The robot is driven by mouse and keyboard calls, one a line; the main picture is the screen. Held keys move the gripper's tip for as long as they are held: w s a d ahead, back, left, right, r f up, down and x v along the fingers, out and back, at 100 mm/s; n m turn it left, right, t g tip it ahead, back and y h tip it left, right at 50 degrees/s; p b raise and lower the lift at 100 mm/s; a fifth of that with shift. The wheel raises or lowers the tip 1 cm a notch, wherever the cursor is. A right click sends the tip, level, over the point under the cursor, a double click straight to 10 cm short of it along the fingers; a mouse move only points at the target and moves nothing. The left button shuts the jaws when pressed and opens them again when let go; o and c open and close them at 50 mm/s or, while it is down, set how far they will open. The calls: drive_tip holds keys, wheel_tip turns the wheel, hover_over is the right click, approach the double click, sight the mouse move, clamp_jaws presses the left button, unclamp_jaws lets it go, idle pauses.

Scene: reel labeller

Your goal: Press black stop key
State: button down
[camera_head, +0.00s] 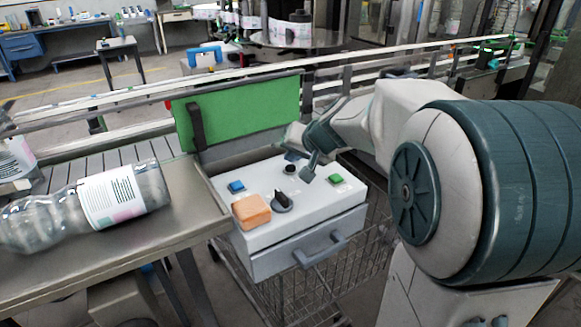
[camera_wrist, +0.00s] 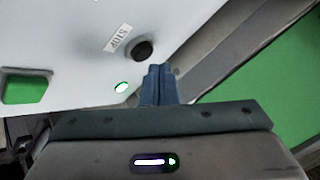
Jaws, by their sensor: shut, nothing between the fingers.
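The black stop key (camera_wrist: 143,50) is a round black button on the white control panel, with a STOP label (camera_wrist: 118,38) beside it in the wrist view. In the head view a round black key (camera_head: 290,169) shows near the back middle of the panel. My gripper (camera_wrist: 159,70) is shut and empty, its blue-grey fingertips just beside the stop key in the wrist view. I cannot tell whether they touch the panel. In the head view my gripper (camera_head: 308,176) hangs over the panel, right of the black key.
The white panel (camera_head: 262,232) also bears a blue button (camera_head: 237,187), a green button (camera_head: 336,180), a black rotary knob (camera_head: 282,202) and an orange block (camera_head: 251,210). A green board (camera_head: 240,112) stands behind. A clear bottle (camera_head: 112,200) lies on the table at left.

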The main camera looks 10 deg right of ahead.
sight(293, 169)
drive_tip(key=shift+f, duration=0.2)
drive_tip(key=shift+f+b, duration=0.25)
drive_tip(key=shift+b, duration=0.35)
drive_tip(key=shift+f+b, duration=0.4)
drive_tip(key=shift+b, duration=0.15)
idle(0.3)
drive_tip(key=shift+r, duration=0.15)
drive_tip(key=shift+r+p, duration=0.55)
drive_tip(key=shift+r, duration=0.15)
drive_tip(key=shift+r, duration=0.15)
wheel_tip(293, 169, up, 5)
drive_tip(key=p, duration=0.3)
drive_tip(key=shift+p, duration=0.3)
idle(0.4)
